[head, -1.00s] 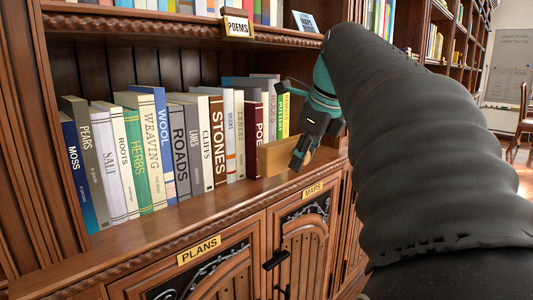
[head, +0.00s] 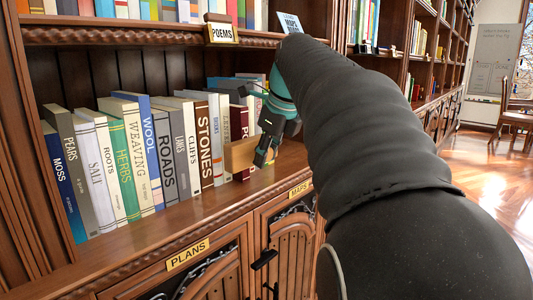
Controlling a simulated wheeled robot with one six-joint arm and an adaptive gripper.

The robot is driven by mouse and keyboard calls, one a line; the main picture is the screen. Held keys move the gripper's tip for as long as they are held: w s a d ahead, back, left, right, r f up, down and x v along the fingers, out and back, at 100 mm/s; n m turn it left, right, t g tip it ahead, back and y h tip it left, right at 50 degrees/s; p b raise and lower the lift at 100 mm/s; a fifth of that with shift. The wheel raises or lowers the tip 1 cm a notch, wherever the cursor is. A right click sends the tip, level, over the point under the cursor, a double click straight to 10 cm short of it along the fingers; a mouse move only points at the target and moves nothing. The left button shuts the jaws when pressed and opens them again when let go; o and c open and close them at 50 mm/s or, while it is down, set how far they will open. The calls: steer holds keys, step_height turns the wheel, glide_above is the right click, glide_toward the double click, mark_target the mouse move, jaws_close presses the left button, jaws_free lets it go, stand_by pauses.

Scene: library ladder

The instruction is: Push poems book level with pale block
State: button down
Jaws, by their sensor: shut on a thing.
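The dark red poems book (head: 239,120) stands upright at the right of the book row, its lettering partly covered by my arm's end. The pale wooden block (head: 238,156) is in front of its lower spine, just above the shelf. My gripper (head: 262,152) is shut on the block at its right end. I cannot tell whether the block touches the spine. How far the spine stands out from its neighbours is hard to judge.
The Stones book (head: 204,145) and several others fill the row to the left. The shelf's front edge (head: 150,223) is bare. A Poems sign (head: 222,33) hangs on the shelf above. Cabinet doors with a Plans label (head: 187,254) are below.

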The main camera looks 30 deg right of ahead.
mark_target(256, 139)
steer(key=shift+w+a, duration=0.25)
steer(key=shift+w, duration=0.4)
steer(key=shift+w+a, duration=0.2)
steer(key=shift+w, duration=0.45)
steer(key=shift+w+a, duration=0.25)
steer(key=shift+w, duration=0.4)
stand_by(1.1)
steer(key=s+d, duration=0.2)
steer(key=s, duration=0.4)
steer(key=shift+s+d+b, duration=0.2)
steer(key=shift+s+b, duration=0.1)
steer(key=shift+b, duration=0.1)
stand_by(0.4)
